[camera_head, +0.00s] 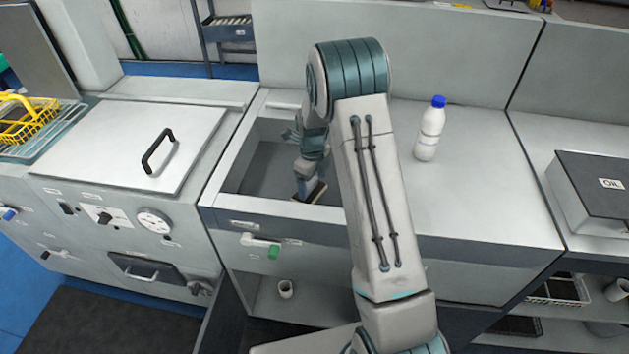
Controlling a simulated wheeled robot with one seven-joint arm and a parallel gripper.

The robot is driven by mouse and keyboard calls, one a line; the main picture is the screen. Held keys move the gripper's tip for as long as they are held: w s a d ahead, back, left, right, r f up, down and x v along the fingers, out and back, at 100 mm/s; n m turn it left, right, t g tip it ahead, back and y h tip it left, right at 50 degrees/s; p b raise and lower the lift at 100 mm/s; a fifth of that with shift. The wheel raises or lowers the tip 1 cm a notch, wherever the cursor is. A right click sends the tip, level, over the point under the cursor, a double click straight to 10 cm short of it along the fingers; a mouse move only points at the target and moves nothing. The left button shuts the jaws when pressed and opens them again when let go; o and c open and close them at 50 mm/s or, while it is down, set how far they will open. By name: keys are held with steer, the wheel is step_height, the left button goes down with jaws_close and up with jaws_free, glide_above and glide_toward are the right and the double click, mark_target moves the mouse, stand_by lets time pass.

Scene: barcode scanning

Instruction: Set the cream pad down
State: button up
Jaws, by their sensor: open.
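My gripper (309,190) is lowered into the open sink-like basin (262,165), near its front wall. The fingers are small in this view and partly covered by my wrist, and they stand open.
A white bottle with a blue cap (430,130) stands on the clear counter (475,190) right of my arm. A closed lid with a black handle (158,150) is left of the basin. A dark box labelled OIL (597,180) sits at the far right.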

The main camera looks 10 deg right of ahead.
mark_target(313, 181)
step_height(313, 181, up, 12)
steer(key=s+r+n+t, duration=0.1)
steer(key=s+r+n, duration=0.8)
steer(key=s+n, duration=0.3)
steer(key=s+r+n+t, duration=0.1)
steer(key=s+n+t, duration=0.1)
steer(key=s+n, duration=1.3)
steer(key=shift+s+b, duration=0.45)
steer(key=shift+s, duration=0.1)
